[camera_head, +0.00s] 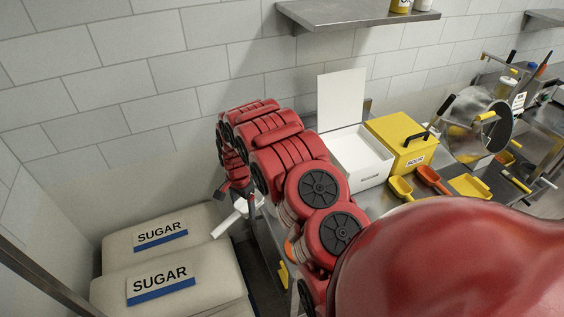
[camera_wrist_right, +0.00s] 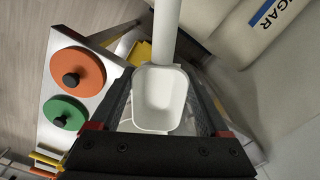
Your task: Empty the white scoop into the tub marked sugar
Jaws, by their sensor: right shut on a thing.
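My right gripper (camera_head: 238,194) is shut on the white scoop (camera_wrist_right: 160,98), whose bowl sits between the two fingers in the right wrist view. Its long white handle (camera_head: 228,222) shows in the head view, left of the steel counter and beside the sugar sacks. The bowl looks plain white inside; I cannot tell whether white sugar lies in it. My left gripper is not in view.
Two sacks marked sugar (camera_head: 200,262) lie at the lower left. A yellow bin (camera_head: 402,140), apparently marked sour, stands right of the white tub. A yellow scoop (camera_head: 401,188) and an orange scoop (camera_head: 430,178) lie in front. A steel shelf (camera_head: 350,14) hangs above.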

